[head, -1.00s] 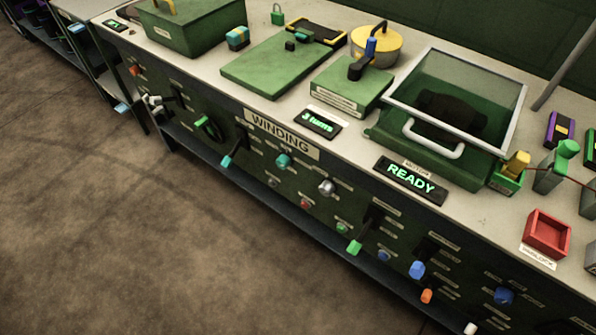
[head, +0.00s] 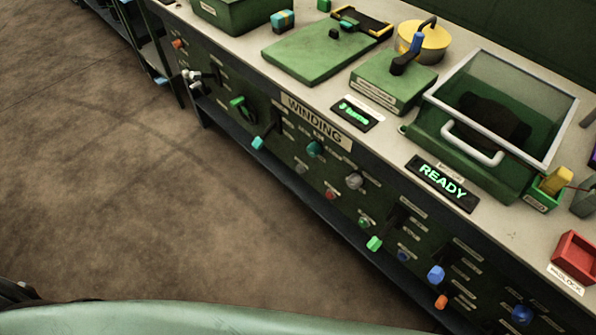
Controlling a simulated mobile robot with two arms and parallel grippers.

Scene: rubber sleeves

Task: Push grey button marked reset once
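A small grey button (head: 301,167) sits on the dark front panel below the WINDING sign (head: 317,122). Beside it to the right is a red button (head: 330,194), and further up a larger grey knob (head: 354,181). The small labels are too blurred to read, so I cannot tell which control is marked reset. Neither gripper shows in the head view. A pale green curved surface, likely part of my body, fills the bottom edge.
The READY display (head: 442,184) and a lidded green box (head: 480,140) with a white handle are on the worktop (head: 500,240). Levers, including a teal-tipped one (head: 258,143) and a green-tipped one (head: 374,243), stick out from the panel. The brown floor (head: 130,190) in front is clear.

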